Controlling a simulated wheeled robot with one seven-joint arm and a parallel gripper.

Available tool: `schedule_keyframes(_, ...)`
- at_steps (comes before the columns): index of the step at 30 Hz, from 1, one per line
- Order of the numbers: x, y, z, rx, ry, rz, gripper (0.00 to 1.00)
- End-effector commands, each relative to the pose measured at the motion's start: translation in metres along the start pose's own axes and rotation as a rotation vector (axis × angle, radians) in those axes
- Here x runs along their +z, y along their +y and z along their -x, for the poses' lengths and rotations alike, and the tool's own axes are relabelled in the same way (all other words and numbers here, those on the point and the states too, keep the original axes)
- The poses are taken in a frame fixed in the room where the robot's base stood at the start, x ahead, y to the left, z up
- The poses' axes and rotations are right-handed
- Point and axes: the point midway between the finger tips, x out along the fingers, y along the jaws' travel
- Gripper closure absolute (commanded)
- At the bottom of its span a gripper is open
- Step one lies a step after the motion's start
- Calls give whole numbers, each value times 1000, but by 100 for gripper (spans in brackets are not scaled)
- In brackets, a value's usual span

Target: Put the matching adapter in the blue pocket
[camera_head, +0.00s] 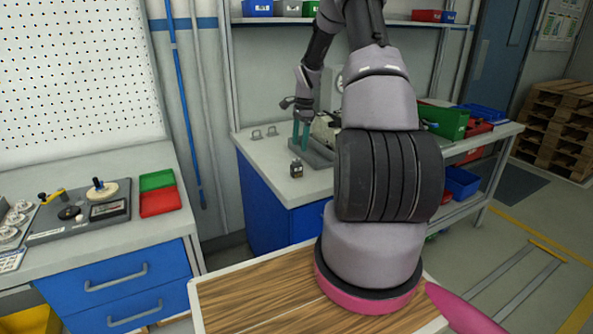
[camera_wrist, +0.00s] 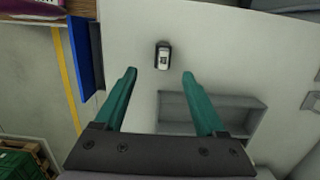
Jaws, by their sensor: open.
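A small dark block with a pale top, possibly an adapter (camera_head: 296,168), stands alone on the light bench top in the head view. It also shows in the wrist view (camera_wrist: 163,55), just beyond the gap between my fingertips. My gripper (camera_head: 301,137) has teal fingers pointing down above the bench, behind the block in the head view. In the wrist view my gripper (camera_wrist: 159,74) is open and empty, with its fingers wide apart and not touching the block. I cannot make out a blue pocket in either view.
A grey fixture (camera_head: 319,158) is on the bench beside my fingers; my arm hides part of the bench. Green (camera_head: 443,121) and blue (camera_head: 485,112) bins are at the right. Red and green trays (camera_head: 160,201) lie on the left bench.

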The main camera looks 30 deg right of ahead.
Motion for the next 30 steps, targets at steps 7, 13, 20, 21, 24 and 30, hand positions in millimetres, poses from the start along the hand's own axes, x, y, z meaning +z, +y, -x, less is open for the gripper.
schedule_keyframes(7, 0, 0, -38, 2, -1, 3, 28)
schedule_keyframes(13, 0, -1, -53, 1, -1, 4, 28)
schedule_keyframes(20, -1, -5, -87, 2, -1, 4, 28)
schedule_keyframes(21, -1, -5, -92, 3, -1, 4, 28)
schedule_keyframes(24, -1, -6, -97, 0, 0, 4, 28)
schedule_keyframes(30, -2, -6, -97, 0, 0, 4, 28)
